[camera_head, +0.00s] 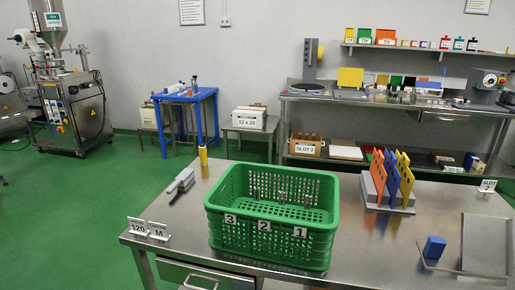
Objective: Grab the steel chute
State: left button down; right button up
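A flat grey metal piece with a raised edge, which looks like the steel chute (486,240), lies at the right end of the near steel table (375,262). Its right side is partly cut off by the picture's edge. A thin metal bar runs from its lower side to the left, close to a blue block (434,247). Neither of my grippers is in view.
A green crate (225,213) with labels 1, 2 and 3 stands mid-table. Behind the blue block, a grey rack (372,194) holds upright coloured plates. A yellow cylinder (202,155), grey block and small signs (149,230) sit left.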

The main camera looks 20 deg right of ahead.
aim_at(486, 248)
jog(key=z, duration=2.3)
